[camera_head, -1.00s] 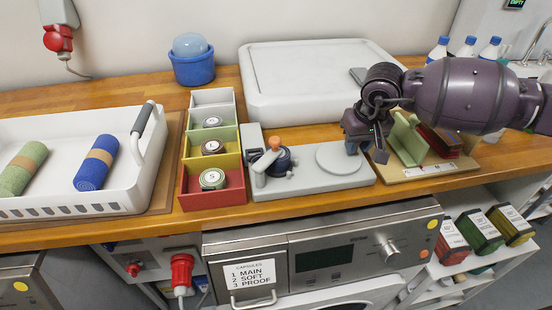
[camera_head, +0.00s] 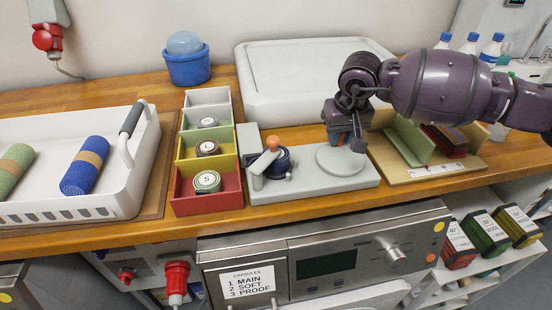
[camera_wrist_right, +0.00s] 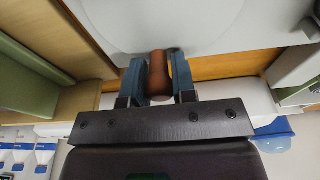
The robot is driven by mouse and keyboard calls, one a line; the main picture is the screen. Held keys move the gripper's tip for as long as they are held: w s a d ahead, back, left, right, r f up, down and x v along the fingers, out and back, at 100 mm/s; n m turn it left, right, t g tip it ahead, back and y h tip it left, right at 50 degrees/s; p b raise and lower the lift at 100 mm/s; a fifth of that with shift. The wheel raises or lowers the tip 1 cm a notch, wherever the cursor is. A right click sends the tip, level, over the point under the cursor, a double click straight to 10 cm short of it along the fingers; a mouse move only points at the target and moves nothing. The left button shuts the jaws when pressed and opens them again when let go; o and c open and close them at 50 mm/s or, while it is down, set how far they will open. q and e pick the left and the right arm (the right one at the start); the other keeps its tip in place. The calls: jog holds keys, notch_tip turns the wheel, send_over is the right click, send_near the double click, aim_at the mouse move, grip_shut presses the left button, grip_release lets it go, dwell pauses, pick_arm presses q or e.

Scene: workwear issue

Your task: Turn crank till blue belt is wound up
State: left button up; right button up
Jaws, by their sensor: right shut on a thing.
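The winding device has a light grey base (camera_head: 320,188) on the wooden counter. A dark blue coil (camera_head: 281,160), seemingly the blue belt, sits at its left part, beside a grey arm with an orange knob (camera_head: 273,142). How far it is wound I cannot tell. A round grey disc (camera_head: 340,158) lies at the right part. My right gripper (camera_head: 346,140) is at the disc's far edge. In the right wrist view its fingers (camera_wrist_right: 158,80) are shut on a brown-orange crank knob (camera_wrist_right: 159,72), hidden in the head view. My left gripper is not in view.
A row of coloured bins (camera_head: 207,205) with round tins stands close left of the device. A white basket (camera_head: 128,206) holds green and blue rolls. A large white case (camera_head: 300,85) stands behind. A wooden board (camera_head: 440,170) with a green holder is at the right.

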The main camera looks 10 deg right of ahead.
aim_at(325, 145)
jog(key=shift+s+a, duration=0.15)
jog(key=shift+a, duration=1.05)
jog(key=shift+a+r, duration=0.45)
jog(key=shift+r, duration=0.1)
jog(key=shift+s+a+r+p, duration=0.3)
jog(key=shift+a+r, duration=0.1)
jog(key=shift+a, duration=0.25)
jog(key=o, duration=0.6)
jog(key=shift+f, duration=0.1)
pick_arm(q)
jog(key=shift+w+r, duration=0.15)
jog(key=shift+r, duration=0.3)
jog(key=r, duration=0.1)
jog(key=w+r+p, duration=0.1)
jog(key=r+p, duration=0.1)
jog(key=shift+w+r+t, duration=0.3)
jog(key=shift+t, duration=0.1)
pick_arm(e)
notch_tip(325, 145, up, 8)
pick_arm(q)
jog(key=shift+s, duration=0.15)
pick_arm(e)
jog(key=shift+s+f, duration=0.1)
jog(key=shift+f, duration=0.05)
